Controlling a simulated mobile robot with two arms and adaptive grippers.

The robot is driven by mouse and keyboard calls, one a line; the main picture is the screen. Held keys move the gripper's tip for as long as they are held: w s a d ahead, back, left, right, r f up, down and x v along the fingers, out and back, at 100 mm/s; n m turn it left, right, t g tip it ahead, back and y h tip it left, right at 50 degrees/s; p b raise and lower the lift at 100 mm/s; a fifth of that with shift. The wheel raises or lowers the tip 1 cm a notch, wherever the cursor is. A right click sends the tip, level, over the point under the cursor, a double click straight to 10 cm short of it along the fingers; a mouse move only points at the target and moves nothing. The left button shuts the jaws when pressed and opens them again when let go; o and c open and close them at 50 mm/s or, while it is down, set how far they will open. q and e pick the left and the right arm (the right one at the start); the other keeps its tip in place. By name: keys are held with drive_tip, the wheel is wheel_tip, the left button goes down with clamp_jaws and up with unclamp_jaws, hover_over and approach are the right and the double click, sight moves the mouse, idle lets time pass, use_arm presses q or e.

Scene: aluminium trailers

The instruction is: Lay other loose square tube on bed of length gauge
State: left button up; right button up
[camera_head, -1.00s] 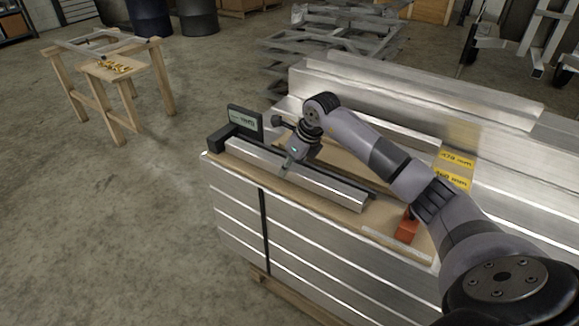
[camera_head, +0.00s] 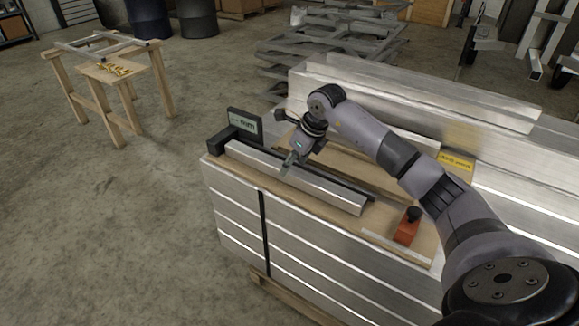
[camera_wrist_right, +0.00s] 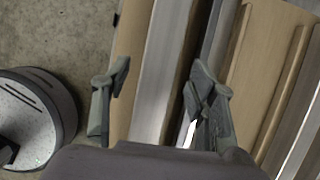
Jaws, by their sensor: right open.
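A bright aluminium square tube (camera_head: 320,189) lies along the length gauge, its far left end near the gauge's black end block (camera_head: 228,146). The gauge's display (camera_head: 244,123) stands behind that block. A dark rail (camera_head: 345,188) runs along the tube's back side. My right gripper (camera_head: 288,164) points down over the tube. In the right wrist view, the open fingers (camera_wrist_right: 155,90) straddle the tube (camera_wrist_right: 161,70) with gaps on both sides. I cannot tell whether the tube rests fully on the bed. My left gripper is not in view.
An orange block with a black knob (camera_head: 407,226) stands on the wooden bench top near its front right. A yellow label (camera_head: 456,161) lies behind my right arm, beside large aluminium profiles (camera_head: 420,85). A wooden trestle stand (camera_head: 110,75) is at the far left, across clear floor.

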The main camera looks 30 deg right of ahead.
drive_tip(key=v, duration=0.8)
drive_tip(key=w+a+m+t+y, duration=0.2)
drive_tip(key=a+m+t+y, duration=0.75)
drive_tip(key=a, duration=1.45)
drive_tip(key=d+f+m+t+h, duration=0.4)
drive_tip(key=d+f+m+h, duration=0.35)
drive_tip(key=f+m, duration=0.6)
drive_tip(key=s+d+f+m+g+h, duration=0.3)
drive_tip(key=s+f+m+g+h, duration=0.2)
drive_tip(key=s+f+m, duration=0.45)
use_arm(q)
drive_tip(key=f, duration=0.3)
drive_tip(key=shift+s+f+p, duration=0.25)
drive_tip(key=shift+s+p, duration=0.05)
drive_tip(key=shift+p, duration=0.1)
use_arm(e)
drive_tip(key=s+a+f+m+g, duration=0.2)
drive_tip(key=s+f+g, duration=0.1)
drive_tip(key=s+f, duration=0.2)
drive_tip(key=s+a+f+m+g+y, duration=0.1)
drive_tip(key=s+a+f+m+g, duration=0.1)
drive_tip(key=s+f, duration=0.4)
drive_tip(key=s+a+f+m+g, duration=0.1)
drive_tip(key=s+f+g, duration=0.4)
drive_tip(key=s, duration=0.6)
drive_tip(key=shift+a+f+m, duration=0.15)
drive_tip(key=shift+a+m, duration=0.25)
drive_tip(key=shift+m, duration=0.05)
